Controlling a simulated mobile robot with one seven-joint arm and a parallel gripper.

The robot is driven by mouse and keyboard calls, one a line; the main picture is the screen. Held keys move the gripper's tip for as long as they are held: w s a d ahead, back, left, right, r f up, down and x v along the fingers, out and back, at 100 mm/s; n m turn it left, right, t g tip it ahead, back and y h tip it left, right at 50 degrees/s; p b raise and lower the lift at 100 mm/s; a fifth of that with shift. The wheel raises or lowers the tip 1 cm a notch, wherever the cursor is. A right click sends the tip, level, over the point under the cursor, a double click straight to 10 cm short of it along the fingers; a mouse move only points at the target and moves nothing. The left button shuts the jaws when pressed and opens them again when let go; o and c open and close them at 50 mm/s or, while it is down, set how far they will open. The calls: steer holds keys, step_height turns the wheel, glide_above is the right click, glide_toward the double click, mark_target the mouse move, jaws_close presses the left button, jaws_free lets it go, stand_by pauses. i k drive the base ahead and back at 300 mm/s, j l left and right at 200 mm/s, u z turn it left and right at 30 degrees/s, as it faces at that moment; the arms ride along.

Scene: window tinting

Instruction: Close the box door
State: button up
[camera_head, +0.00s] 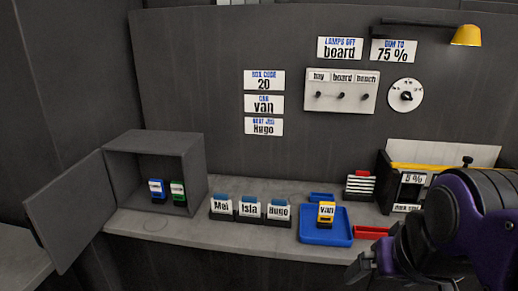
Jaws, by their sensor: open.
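The grey box (197,178) stands at the left end of the bench, its front facing out. Its door (66,210) is swung wide open to the left and reaches past the bench's front edge. My gripper (358,270) is at the lower right, in front of the bench and far from the door. It is open, and no object shows in it; my arm hides part of it.
On the bench (150,226) stand holders labelled Mei (221,207), Isla (249,209) and Hugo (278,210). A blue tray (340,236) bears a yellow "van" item (326,213). A red tray (371,232) and a black bin (384,180) are near my arm. Bench space before the box is clear.

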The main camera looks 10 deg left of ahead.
mark_target(63, 218)
steer(key=u, duration=1.25)
steer(key=i+j, duration=0.2)
steer(key=j, duration=0.15)
steer(key=i+j, duration=0.4)
steer(key=j, duration=0.25)
steer(key=i+j+z, duration=0.1)
steer(key=j, duration=0.25)
steer(key=k+z, duration=0.15)
steer(key=i+u, duration=0.15)
steer(key=i, duration=0.15)
